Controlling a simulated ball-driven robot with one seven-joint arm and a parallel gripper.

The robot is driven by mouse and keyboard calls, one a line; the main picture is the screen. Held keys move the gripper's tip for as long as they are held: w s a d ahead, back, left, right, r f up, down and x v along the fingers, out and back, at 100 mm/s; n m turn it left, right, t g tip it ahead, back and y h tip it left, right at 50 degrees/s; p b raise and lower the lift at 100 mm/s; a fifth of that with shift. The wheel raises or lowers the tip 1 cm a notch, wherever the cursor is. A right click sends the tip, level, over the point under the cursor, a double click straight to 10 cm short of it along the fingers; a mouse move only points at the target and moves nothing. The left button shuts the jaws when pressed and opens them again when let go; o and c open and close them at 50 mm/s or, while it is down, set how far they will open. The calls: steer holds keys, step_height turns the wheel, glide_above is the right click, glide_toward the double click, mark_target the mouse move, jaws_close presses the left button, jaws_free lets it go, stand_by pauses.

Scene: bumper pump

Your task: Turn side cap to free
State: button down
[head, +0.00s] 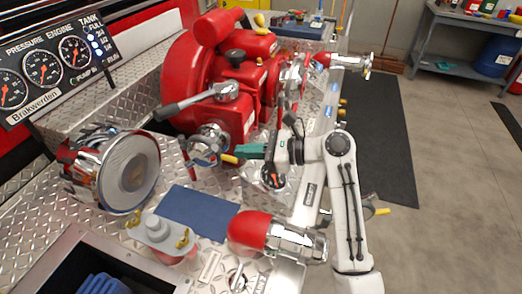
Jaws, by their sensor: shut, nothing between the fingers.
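A chrome side cap (203,151) with protruding lugs sits low on the near side of the red pump (205,85). My gripper (240,152) comes in from the right, its green fingers pointing left toward the cap. It is shut and empty, just right of the cap. A yellow-tipped piece (229,159) shows right by the fingertips. I cannot tell whether the fingers touch the cap, nor whether the cap is seated tight or loose.
A long grey lever (188,103) reaches out above the cap. A large chrome round fitting (128,172) stands at left. A blue mat (200,212), a red-and-chrome nozzle (262,232) and a gauge (272,176) lie nearer. Open floor (450,190) is at right.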

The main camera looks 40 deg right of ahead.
steer(key=shift+x, duration=1.75)
steer(key=shift+r, duration=0.15)
steer(key=shift+r+p, duration=0.2)
steer(key=shift+p, duration=0.7)
